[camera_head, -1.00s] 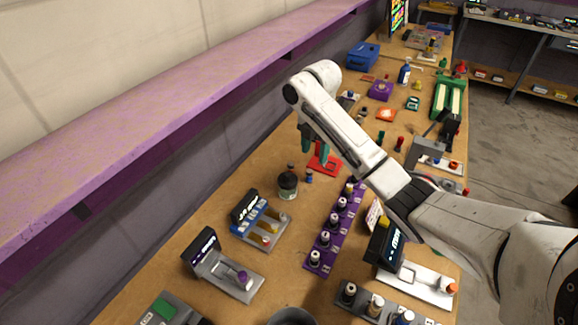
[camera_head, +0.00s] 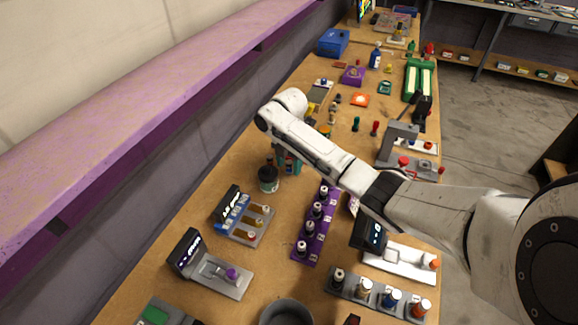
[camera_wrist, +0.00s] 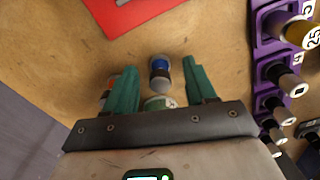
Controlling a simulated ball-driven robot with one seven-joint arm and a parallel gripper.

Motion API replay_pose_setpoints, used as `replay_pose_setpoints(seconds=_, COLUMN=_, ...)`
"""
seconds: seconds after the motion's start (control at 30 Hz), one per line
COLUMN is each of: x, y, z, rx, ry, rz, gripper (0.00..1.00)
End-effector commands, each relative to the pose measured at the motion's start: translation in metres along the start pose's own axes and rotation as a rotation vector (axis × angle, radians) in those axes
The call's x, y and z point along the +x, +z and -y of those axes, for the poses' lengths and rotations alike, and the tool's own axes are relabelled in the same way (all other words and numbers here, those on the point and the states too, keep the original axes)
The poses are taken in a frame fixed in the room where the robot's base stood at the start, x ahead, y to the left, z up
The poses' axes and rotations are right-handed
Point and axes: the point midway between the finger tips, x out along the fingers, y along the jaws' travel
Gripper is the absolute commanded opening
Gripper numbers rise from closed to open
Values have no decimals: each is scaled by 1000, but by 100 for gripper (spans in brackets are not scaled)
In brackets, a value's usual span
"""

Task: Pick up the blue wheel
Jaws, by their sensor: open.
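A small blue cylinder with pale grey ends, which I take for the blue wheel (camera_wrist: 160,72), lies on the wooden table in the wrist view. It is centred between the tips of my green-fingered gripper (camera_wrist: 156,75), with clear gaps on both sides. My gripper is open and empty. In the head view my gripper (camera_head: 289,162) is low over the table, just right of a dark jar (camera_head: 268,178). The arm and fingers hide the blue wheel there.
A purple rack (camera_head: 312,228) with several pegs stands close to the right of my gripper; it also shows in the wrist view (camera_wrist: 266,50). A red plate (camera_wrist: 130,14) lies beyond the fingers. A blue-and-grey device (camera_head: 243,217) stands nearer the camera.

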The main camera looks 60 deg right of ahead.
Motion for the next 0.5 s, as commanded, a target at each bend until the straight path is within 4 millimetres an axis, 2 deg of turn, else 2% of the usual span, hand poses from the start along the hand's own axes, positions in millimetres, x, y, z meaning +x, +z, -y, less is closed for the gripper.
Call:
replay_pose_setpoints(seconds=0.3, x=6, y=0, z=0, rx=0, ry=0, rz=0, gripper=56)
replay_pose_setpoints(seconds=0.5, x=6, y=0, z=0, rx=0, ry=0, rz=0, gripper=36)
